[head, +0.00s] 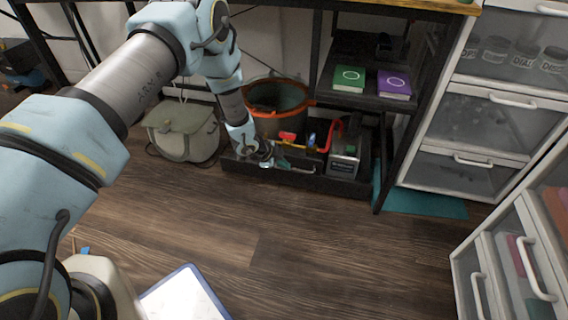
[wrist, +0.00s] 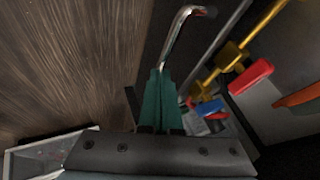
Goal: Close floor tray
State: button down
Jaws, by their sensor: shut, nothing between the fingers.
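The floor tray (head: 315,185) is a low black tray on the wood floor under the black shelf, with tools in it, in the head view. It appears to stick out a little in front of the shelf. Its silver bar handle (wrist: 180,35) shows in the wrist view, and the handle's tip end points up and right. My gripper (head: 284,163) is at the tray's front, left of its middle, close to the handle. Its teal fingers (wrist: 160,98) are together with nothing between them, their tips by the handle's near end. Whether they touch it I cannot tell.
A white drawer cabinet (head: 470,125) stands right. The floor (head: 310,245) in front is clear.

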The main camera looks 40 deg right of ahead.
jog(key=p+v, duration=0.2)
jog(key=v, duration=0.8)
jog(key=shift+p, duration=0.35)
jog(key=w+a+r+n+t+y, duration=0.25)
jog(key=w+a+r+n, duration=0.35)
jog(key=w+a+r, duration=0.4)
jog(key=w+a+r+n+t+y, duration=0.1)
jog(key=w+a+r+n, duration=0.25)
jog(key=a, duration=0.35)
jog(key=w+a+r+n+t+y, duration=0.1)
jog(key=w+a+r+n, duration=0.3)
jog(key=a, duration=0.3)
jog(key=s+a+r+n+y, duration=0.1)
jog(key=s+a+r+n, duration=0.2)
jog(key=a, duration=0.4)
jog(key=s+a+r+n+y, duration=0.1)
jog(key=s+a+r+n, duration=0.1)
jog(key=a+r+n, duration=0.4)
jog(key=s+a+r+n+g, duration=0.2)
jog(key=s+a+r+n, duration=0.25)
jog(key=s+a, duration=0.65)
notch_tip(320, 180, up, 32)
jog(key=p, duration=3.3)
jog(key=shift+w+d+y, duration=0.25)
jog(key=shift+w+y, duration=0.05)
jog(key=shift+y, duration=0.05)
